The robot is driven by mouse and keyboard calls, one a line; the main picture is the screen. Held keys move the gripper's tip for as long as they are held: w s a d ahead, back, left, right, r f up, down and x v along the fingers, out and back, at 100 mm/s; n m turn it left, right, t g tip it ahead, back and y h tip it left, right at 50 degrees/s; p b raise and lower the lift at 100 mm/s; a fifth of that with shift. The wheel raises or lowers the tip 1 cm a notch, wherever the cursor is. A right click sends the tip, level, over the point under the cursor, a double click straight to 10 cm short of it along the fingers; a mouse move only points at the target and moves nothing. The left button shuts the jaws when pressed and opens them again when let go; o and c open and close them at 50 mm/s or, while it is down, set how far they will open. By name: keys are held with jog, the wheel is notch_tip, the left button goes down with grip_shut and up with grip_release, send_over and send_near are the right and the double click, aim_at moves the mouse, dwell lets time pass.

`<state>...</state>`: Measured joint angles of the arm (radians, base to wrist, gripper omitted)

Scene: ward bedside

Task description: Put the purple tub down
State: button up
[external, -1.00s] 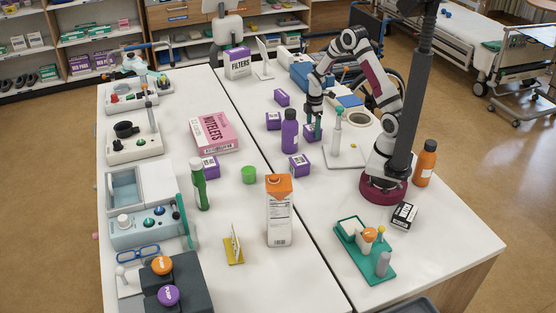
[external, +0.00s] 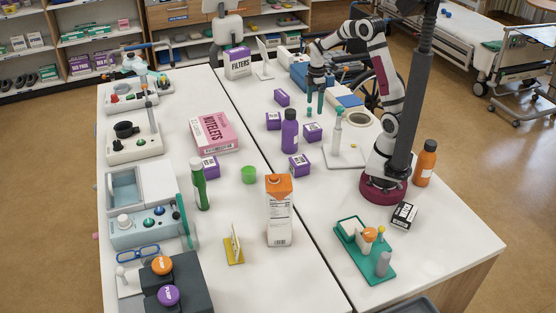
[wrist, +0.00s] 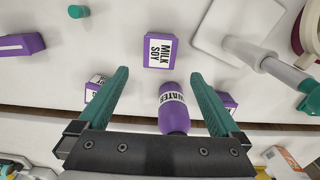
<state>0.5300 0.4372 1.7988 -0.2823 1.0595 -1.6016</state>
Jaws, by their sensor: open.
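The purple tub (external: 313,132), a small box with a white label reading MILK SOY, stands on the white table just right of the purple bottle. In the wrist view the tub (wrist: 155,58) lies ahead of and between the fingertips, clear of them. My gripper (external: 315,106) is above the tub, pointing down, with its teal fingers apart and nothing between them. It also shows open in the wrist view (wrist: 159,76).
The purple bottle (external: 290,131) stands close left of the tub. Other purple boxes (external: 273,121) (external: 299,165) are nearby. A white board with an upright handle (external: 337,134) is to the right. Bare table lies in front of the tub.

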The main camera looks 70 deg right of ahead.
jog(key=s+a+r+m, duration=0.4)
jog(key=a+r, duration=0.2)
jog(key=a, duration=0.4)
jog(key=s+a+r+m+y, duration=0.1)
jog(key=s+a+m, duration=0.9)
jog(key=s, duration=0.7)
jog(key=a, duration=0.3)
jog(key=shift+a+r+m+y, duration=0.15)
jog(key=shift+m+y, duration=0.15)
jog(key=shift+y, duration=0.1)
